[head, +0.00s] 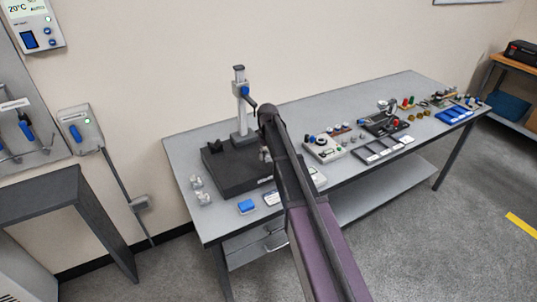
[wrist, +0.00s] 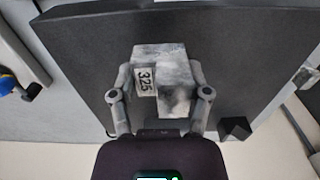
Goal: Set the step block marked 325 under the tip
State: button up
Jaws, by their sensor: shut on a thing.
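The grey step block marked 325 (wrist: 173,72) sits between the fingers of my gripper (wrist: 160,90) in the wrist view, its number facing the camera. My gripper is shut on it, over the black plate (wrist: 85,60). I cannot tell whether the block touches the plate. In the head view my gripper (head: 265,155) is at the right part of the black plate (head: 232,178), beside the foot of a grey measuring stand (head: 241,105) with a blue knob. The tip is not clearly visible; my arm covers that area.
A small dark block (wrist: 236,128) lies on the plate. Small clear pieces (head: 203,198) and a blue item (head: 246,206) lie at the table's front left. Gauges, trays and several small parts fill the right of the grey table (head: 190,150). My arm crosses its middle.

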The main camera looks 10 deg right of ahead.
aim_at(268, 167)
jog(key=shift+f+b, duration=1.15)
jog(key=shift+f, duration=0.3)
jog(key=shift+f+b, duration=0.55)
jog(key=shift+f, duration=0.05)
dwell(1.4)
jog(key=o, duration=1.3)
jog(key=shift+s, duration=0.1)
jog(key=shift+r+p, duration=3.5)
jog(key=shift+r, duration=0.05)
jog(key=s+m, duration=0.1)
jog(key=s, duration=0.8)
jog(key=s+m, duration=0.1)
jog(key=s, duration=0.9)
jog(key=s+m, duration=0.1)
jog(key=s, duration=0.9)
jog(key=shift+d+m, duration=0.2)
jog(key=shift+m, duration=0.1)
